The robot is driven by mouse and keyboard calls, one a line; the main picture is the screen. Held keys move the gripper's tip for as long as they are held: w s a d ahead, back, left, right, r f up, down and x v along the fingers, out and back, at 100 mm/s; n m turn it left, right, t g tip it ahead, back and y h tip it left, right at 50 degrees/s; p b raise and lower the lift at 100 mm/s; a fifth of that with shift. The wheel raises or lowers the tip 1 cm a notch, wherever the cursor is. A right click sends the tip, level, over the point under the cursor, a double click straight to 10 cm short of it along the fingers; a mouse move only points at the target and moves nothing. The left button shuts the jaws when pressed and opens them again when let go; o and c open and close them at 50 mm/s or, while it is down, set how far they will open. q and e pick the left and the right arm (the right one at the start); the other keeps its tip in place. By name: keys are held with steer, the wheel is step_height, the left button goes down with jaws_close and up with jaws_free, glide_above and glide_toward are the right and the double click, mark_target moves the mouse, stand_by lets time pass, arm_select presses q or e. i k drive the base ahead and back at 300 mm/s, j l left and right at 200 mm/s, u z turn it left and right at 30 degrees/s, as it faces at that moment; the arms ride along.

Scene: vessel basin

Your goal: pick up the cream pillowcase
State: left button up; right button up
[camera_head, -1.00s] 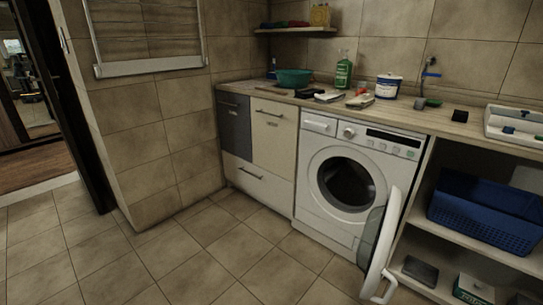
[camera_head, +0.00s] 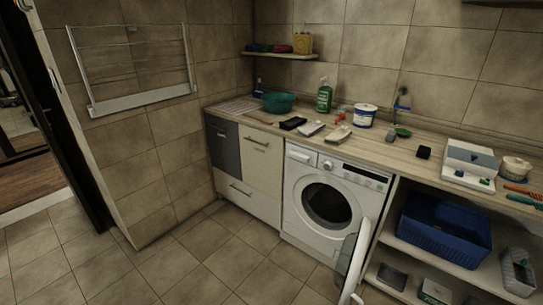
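I cannot make out a cream pillowcase in the head view. The washing machine (camera_head: 308,222) stands under the counter with its round door (camera_head: 352,262) swung open to the right. The inside of its drum (camera_head: 326,203) is dark, and I cannot tell whether cloth lies in it. A blue basket (camera_head: 443,232) sits on the open shelf right of the machine; its contents cannot be told. Neither of my grippers shows in this view.
The counter (camera_head: 400,155) carries a teal bowl (camera_head: 279,102), a green bottle (camera_head: 325,96), a white tub (camera_head: 365,116) and a white box (camera_head: 468,164). A wall shelf (camera_head: 283,55) holds small items. The tiled floor (camera_head: 190,265) before the cabinets is clear. A doorway is at left.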

mark_target(339, 135)
steer(key=l+z, duration=0.4)
steer(key=l, duration=1)
steer(key=i+j+z, duration=0.15)
steer(key=i+j, duration=0.2)
steer(key=i+j+z, duration=0.1)
steer(key=i+j, duration=0.2)
steer(key=j, duration=0.15)
steer(key=i+j+z, duration=0.15)
steer(key=i+j, duration=0.15)
steer(key=j, duration=0.15)
steer(key=i+j+z, duration=0.2)
steer(key=j, duration=0.35)
steer(key=i+j+z, duration=0.2)
steer(key=j, duration=0.35)
steer(key=i+j+z, duration=0.2)
steer(key=j, duration=0.4)
steer(key=i+j+z, duration=0.15)
steer(key=j, duration=0.45)
steer(key=i+j+z, duration=0.2)
steer(key=j, duration=0.45)
steer(key=j+z, duration=0.2)
steer(key=j, duration=0.45)
